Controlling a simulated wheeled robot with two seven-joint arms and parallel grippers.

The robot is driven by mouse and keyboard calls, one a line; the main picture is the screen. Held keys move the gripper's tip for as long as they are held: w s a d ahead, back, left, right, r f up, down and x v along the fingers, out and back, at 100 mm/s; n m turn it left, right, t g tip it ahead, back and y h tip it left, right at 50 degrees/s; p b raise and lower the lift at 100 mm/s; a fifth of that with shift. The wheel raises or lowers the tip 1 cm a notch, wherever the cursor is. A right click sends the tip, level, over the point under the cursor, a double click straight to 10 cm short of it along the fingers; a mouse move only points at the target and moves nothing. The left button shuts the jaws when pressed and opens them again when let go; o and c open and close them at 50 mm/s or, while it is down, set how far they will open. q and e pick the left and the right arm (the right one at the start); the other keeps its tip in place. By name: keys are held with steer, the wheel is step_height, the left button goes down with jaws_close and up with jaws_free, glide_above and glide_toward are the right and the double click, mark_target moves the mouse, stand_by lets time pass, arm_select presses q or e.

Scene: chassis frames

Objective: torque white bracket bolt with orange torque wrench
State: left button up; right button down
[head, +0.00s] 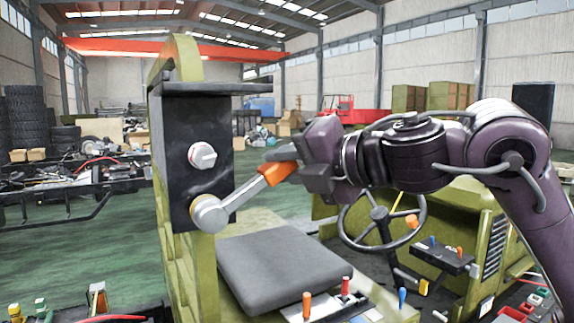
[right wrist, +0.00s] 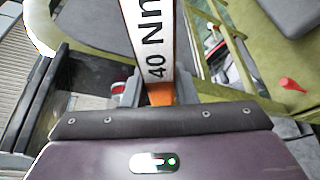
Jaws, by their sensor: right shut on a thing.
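A dark bracket plate (head: 190,120) stands upright on the olive vehicle frame. A white bolt (head: 202,155) sticks out of its middle. The orange torque wrench (head: 272,174) has a grey shaft and a round grey head. Its head is at the plate's lower part, below the white bolt, overlapping a yellowish round part (head: 194,203); I cannot tell whether it is seated on it. My right gripper (head: 298,166) is shut on the wrench's orange handle. In the right wrist view the wrench shaft (right wrist: 148,35) shows a "40 Nm" label. My left gripper is not in view.
A dark seat cushion (head: 285,268) lies below the wrench. A steering wheel (head: 382,215) stands under my right arm. Several coloured levers and a control panel (head: 335,308) are in front. Open space lies left of the bracket, above the green floor (head: 60,240).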

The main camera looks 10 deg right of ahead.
steer(key=shift+w+r, duration=0.1)
stand_by(0.5)
steer(key=shift+w+d+f+m+b, duration=0.15)
steer(key=shift+f+m+b, duration=0.35)
steer(key=shift+b, duration=0.45)
steer(key=shift+d+f+m+y+b, duration=0.25)
steer(key=shift+f+b, duration=0.2)
steer(key=shift+b, duration=0.3)
steer(key=shift+d+f+m+y+b, duration=0.15)
steer(key=shift+f+m+y+b, duration=0.2)
steer(key=shift+b, duration=0.35)
steer(key=shift+f, duration=0.1)
